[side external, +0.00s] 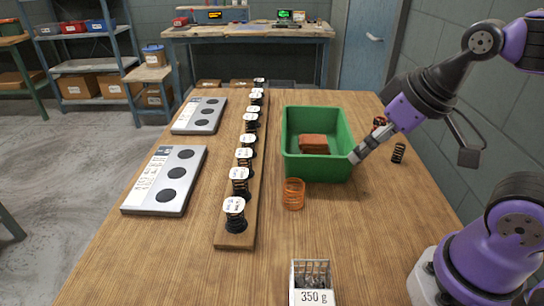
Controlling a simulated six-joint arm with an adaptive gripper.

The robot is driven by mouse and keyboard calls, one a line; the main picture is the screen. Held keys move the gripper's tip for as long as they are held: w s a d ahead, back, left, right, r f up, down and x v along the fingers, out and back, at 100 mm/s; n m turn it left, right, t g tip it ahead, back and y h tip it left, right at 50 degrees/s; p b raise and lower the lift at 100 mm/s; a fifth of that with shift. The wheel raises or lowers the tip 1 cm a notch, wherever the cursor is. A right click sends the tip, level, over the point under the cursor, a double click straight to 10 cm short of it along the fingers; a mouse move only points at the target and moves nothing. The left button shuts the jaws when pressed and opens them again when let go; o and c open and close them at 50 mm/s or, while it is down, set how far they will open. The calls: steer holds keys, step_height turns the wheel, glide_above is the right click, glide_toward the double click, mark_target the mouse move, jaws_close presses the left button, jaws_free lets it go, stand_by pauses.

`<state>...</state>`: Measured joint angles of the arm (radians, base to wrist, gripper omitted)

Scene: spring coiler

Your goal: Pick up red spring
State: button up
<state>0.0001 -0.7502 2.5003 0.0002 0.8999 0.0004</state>
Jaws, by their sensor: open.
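A small dark red spring (379,122) stands on the wooden table to the right of the green bin, partly hidden behind my arm. An orange spring (293,195) stands upright in front of the green bin. A black spring (398,153) stands to the right of my wrist. My gripper (356,158) points down and to the left at the right wall of the green bin. It is open and holds nothing that I can see; its fingertips are small, and I cannot tell whether they touch the bin.
The green bin (289,147) holds reddish-brown blocks (314,143). A wooden rail (236,241) carries several labelled black springs. Two grey plates (170,199) with dark discs lie left of it. A wire basket marked 350 g (311,284) stands in front.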

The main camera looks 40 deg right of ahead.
steer(key=c, duration=0.4)
stand_by(0.3)
steer(key=m+t+h, duration=0.4)
steer(key=m+h, duration=0.5)
steer(key=h, duration=0.1)
glide_toward(382, 120)
steer(key=x, duration=0.9)
